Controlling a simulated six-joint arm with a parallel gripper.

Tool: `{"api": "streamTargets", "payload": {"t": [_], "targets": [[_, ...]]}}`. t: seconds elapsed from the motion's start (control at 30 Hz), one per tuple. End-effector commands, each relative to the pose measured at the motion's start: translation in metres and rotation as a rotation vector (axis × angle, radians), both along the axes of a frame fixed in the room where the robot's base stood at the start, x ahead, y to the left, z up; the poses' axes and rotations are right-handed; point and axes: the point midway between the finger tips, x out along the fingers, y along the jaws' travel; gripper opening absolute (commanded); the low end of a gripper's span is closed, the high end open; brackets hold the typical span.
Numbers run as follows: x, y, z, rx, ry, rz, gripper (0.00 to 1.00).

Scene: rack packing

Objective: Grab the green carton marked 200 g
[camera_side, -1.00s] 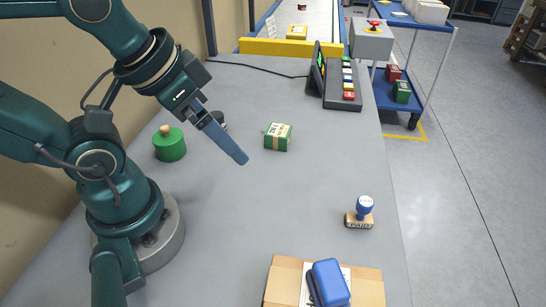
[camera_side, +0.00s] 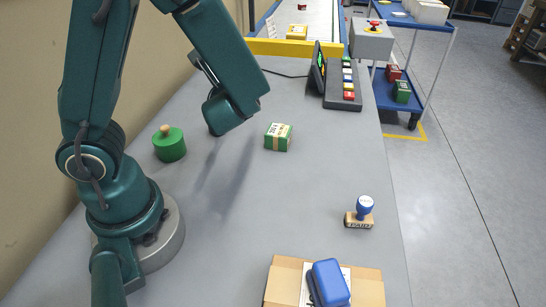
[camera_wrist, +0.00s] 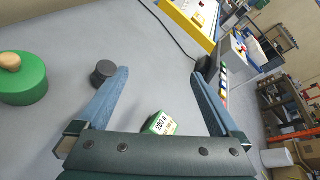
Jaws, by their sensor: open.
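The green carton (camera_side: 278,137) stands on the grey table, right of my arm in the side view. In the wrist view the carton (camera_wrist: 160,124) shows its white label with "200 g", partly hidden behind the gripper's body. My gripper (camera_wrist: 164,84) is open and empty, with its two blue fingers spread wide on either side of the carton in that picture. It appears to be above and apart from the carton. In the side view the fingers are hidden behind my arm.
A green round weight with a wooden knob (camera_side: 169,144) stands left. A small dark cylinder (camera_wrist: 104,72) lies near the left finger. The table's middle is clear.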

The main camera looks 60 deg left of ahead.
Motion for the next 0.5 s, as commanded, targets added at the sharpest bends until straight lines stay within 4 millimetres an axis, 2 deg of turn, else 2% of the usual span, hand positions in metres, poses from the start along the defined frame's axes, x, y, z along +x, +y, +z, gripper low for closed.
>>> {"api": "streamTargets", "payload": {"t": [0.1, 0.2, 0.33, 0.5], "targets": [[0.026, -0.022, -0.025, 0.126, 0.123, -0.197, 1.00], [0.040, -0.042, -0.049, 0.204, 0.210, -0.340, 1.00], [0.042, -0.059, -0.077, 0.261, 0.308, -0.452, 1.00], [0.036, -0.064, -0.094, 0.288, 0.371, -0.487, 1.00]]}}
